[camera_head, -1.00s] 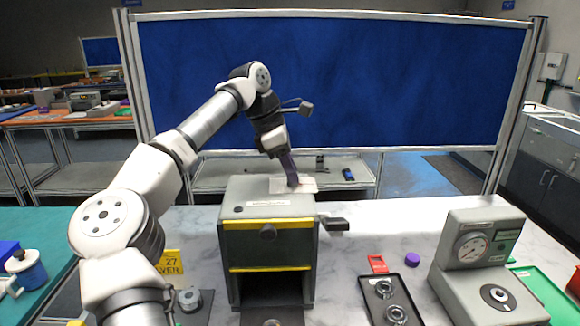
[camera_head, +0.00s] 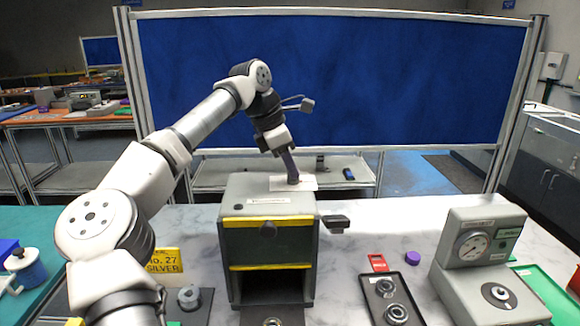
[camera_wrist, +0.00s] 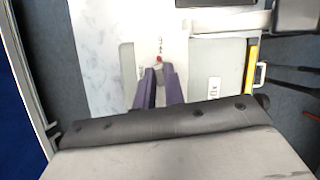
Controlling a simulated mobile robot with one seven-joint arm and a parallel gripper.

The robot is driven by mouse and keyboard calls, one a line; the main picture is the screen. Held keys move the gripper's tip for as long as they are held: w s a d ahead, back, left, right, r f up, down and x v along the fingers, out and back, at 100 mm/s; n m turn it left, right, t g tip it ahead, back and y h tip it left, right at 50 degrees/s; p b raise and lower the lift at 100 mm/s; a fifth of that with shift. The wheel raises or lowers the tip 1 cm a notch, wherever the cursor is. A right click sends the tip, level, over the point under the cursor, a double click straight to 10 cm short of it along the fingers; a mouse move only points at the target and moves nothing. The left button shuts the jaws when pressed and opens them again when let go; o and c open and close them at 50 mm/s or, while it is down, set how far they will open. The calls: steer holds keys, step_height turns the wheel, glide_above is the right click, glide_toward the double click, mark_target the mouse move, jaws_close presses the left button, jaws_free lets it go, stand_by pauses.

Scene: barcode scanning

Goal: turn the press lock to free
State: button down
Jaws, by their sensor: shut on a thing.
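The press (camera_head: 240,206) is a grey box with yellow stripes standing on the table. A pale plate (camera_head: 307,184) lies on its top, toward the back right. The wrist view shows the grey top (camera_wrist: 205,62), with small dark marks and a red spot (camera_wrist: 159,59) just beyond my fingertips. My gripper (camera_head: 293,181) points down onto the plate with its purple fingers. It also shows in the wrist view (camera_wrist: 159,73), its fingers close together around the press lock, which they mostly hide. I cannot read the lock's exact setting.
A dark handle (camera_head: 337,222) juts from the press's right side. Right of it are a black tray (camera_head: 375,296) with metal rings, a red piece (camera_head: 377,262), a purple cap (camera_head: 412,258) and a grey gauge unit (camera_head: 455,270). A yellow sign (camera_head: 165,262) stands at left.

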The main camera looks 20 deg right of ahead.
steer(key=n+t+b, duration=0.1)
steer(key=n, duration=0.1)
steer(key=n+t+b, duration=0.1)
steer(key=n, duration=0.2)
steer(key=shift+s+f+n, duration=0.1)
steer(key=shift+s+n, duration=0.05)
steer(key=shift+n, duration=0.15)
steer(key=n+t+b, duration=0.1)
steer(key=n, duration=0.2)
steer(key=shift+d+n+y+b, duration=0.1)
steer(key=shift+n+y+b, duration=0.2)
steer(key=shift+y+b, duration=0.1)
steer(key=n+t+y, duration=0.1)
steer(key=n, duration=0.2)
steer(key=shift+s+d+b, duration=0.1)
steer(key=shift+s+b, duration=0.05)
steer(key=shift+b, duration=0.2)
steer(key=shift+n+t+y, duration=0.5)
steer(key=shift+n+y, duration=0.1)
steer(key=shift+n, duration=1.5)
steer(key=c, duration=1.5)
jaws_free()
steer(key=v, duration=1.4)
steer(key=shift+d, duration=0.2)
